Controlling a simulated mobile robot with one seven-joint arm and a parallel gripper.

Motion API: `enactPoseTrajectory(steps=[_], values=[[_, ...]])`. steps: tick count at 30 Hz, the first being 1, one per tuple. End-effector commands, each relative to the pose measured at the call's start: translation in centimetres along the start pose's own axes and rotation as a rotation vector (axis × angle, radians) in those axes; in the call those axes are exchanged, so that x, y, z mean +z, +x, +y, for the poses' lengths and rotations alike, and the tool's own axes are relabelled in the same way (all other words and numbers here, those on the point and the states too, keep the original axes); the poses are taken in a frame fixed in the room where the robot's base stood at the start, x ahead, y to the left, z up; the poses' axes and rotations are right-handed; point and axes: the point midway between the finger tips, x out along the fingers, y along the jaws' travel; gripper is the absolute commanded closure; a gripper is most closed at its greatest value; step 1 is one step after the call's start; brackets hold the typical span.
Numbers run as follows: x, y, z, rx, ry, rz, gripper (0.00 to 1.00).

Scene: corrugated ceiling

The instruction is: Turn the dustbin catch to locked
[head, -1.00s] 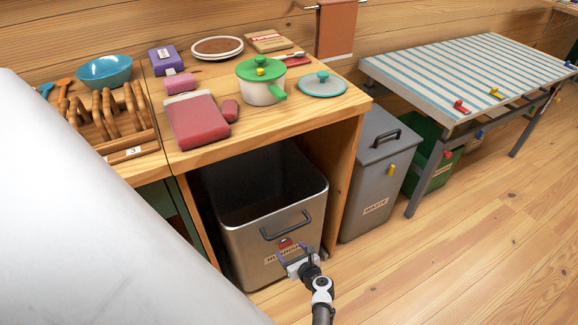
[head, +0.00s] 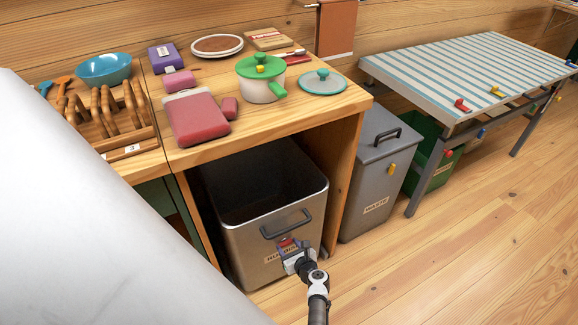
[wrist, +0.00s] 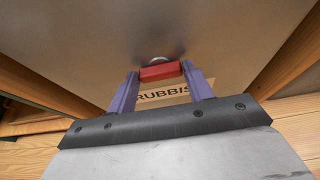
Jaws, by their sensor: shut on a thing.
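The dustbin (head: 240,240) is a grey metal open-topped bin with a dark handle (head: 286,225) and a label reading "RUBBIS…", partly hidden by my gripper. It stands under the wooden counter. Its small red catch (head: 287,242) is on the front, below the handle. In the wrist view the red catch (wrist: 160,72) lies crosswise below a round grey mount. My gripper (wrist: 161,80) has purple fingers, one at each end of the catch, and is shut on it. In the head view my gripper (head: 290,248) is at the bin's front.
A grey lidded waste bin (head: 376,170) with a yellow catch stands to the right. Beyond it are a green bin (head: 425,150) and a striped-top table (head: 470,75). The counter (head: 300,120) holds a pot and other kitchen things. The floor at right is clear.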

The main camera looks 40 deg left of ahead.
Motion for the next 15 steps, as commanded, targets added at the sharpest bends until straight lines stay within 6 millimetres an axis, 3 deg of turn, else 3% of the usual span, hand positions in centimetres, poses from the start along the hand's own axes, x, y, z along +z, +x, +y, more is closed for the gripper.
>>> enactPoseTrajectory(steps=[8, 15], values=[[0.09, -0.03, -0.16, 0.022, 0.054, 0.000, 0.72], [0.15, -0.05, -0.53, 0.081, 0.202, -0.001, 0.72]])
